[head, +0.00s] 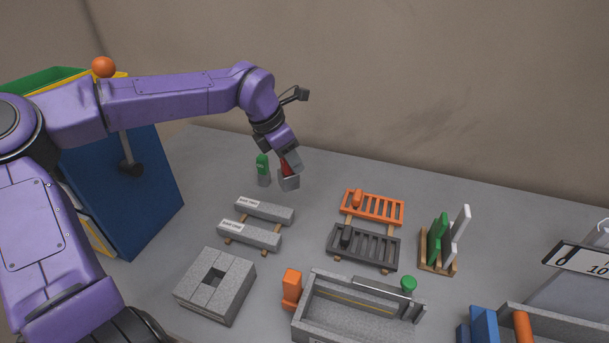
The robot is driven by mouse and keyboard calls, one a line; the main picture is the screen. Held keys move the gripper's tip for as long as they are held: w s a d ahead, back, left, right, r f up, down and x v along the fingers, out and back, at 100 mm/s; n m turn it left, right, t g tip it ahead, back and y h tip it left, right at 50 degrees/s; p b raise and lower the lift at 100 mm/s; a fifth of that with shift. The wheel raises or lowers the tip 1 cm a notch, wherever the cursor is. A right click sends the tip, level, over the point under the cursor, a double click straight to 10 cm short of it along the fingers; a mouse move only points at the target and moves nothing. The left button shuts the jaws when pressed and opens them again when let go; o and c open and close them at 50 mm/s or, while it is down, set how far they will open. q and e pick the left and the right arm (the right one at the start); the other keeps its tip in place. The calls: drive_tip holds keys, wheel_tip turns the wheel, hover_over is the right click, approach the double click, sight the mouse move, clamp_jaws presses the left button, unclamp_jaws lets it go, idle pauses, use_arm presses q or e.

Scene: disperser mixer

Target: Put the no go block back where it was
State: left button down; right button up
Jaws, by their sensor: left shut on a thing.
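The no go block (289,183), grey with a red upper part, is at the back of the grey table. My left gripper (287,167) reaches down from above and is shut on its red part. The gripper hides some of that part. I cannot tell whether the block touches the table or hangs just above it. A similar block with a green top (262,165), grey below, stands upright just to its left, apart from it. My right gripper is not in view.
Two grey bars (250,236) lie on wooden strips in front. Orange (385,209) and dark slotted racks (375,249) are to the right, then a wooden stand (437,268) with green and white plates. A grey square block (232,300) and an open grey box (335,325) are nearer.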

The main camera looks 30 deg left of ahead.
use_arm(q)
drive_tip(key=w+a+f+p, duration=0.1)
drive_tip(key=w+f, duration=0.2)
drive_tip(key=w+a+f+p, duration=0.1)
drive_tip(key=w+f, duration=0.2)
drive_tip(key=f, duration=0.1)
drive_tip(key=w+a+f+p, duration=0.1)
drive_tip(key=w+f+p, duration=0.1)
drive_tip(key=w+f, duration=0.2)
drive_tip(key=shift+f, duration=0.2)
drive_tip(key=shift+f, duration=0.1)
